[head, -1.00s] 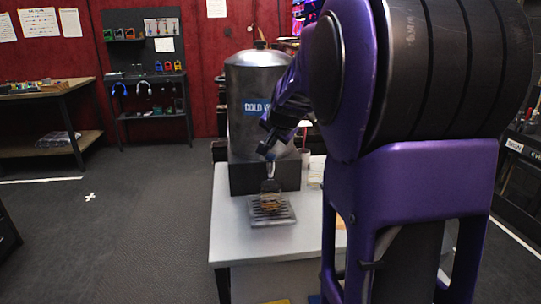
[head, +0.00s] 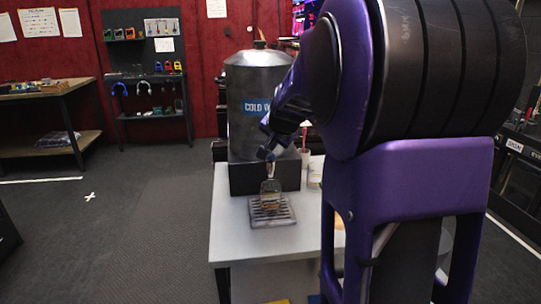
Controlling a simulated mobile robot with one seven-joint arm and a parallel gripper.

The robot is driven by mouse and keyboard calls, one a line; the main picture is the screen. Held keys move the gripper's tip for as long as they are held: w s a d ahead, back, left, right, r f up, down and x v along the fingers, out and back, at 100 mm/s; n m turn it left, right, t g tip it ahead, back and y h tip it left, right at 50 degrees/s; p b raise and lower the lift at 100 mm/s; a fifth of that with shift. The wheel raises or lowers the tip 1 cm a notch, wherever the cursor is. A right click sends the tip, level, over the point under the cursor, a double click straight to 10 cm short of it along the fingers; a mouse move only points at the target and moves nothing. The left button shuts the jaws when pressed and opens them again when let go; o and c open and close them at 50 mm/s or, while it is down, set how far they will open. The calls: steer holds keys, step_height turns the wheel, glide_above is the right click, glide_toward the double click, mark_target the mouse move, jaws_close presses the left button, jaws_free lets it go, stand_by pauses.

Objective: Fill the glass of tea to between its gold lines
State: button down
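A metal cold-drink dispenser (head: 247,128) with a blue label stands on a black base (head: 247,178) on the table. A clear glass (head: 270,188) with brown tea in its lower part stands upright on the slatted drip tray (head: 286,214) in front of the base. My gripper (head: 266,154) is at the front of the dispenser, just above the glass, where a tap would be. The tap is hidden or too small to make out. Whether the fingers are open or shut does not show. The gold lines are too small to read against the tea level.
The light table (head: 232,240) has free room left of and before the tray. A small cup (head: 304,157) and a jar (head: 315,176) stand right of the base. My purple arm covers the table's right side. A workbench (head: 50,110) and a tool rack (head: 150,85) stand behind.

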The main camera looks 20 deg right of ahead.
mark_target(271, 157)
steer(key=shift+f, duration=0.55)
stand_by(1.3)
stand_by(1.0)
steer(key=shift+r+p, duration=0.8)
steer(key=shift+r, duration=0.2)
step_height(271, 157, up, 5)
steer(key=p, duration=0.4)
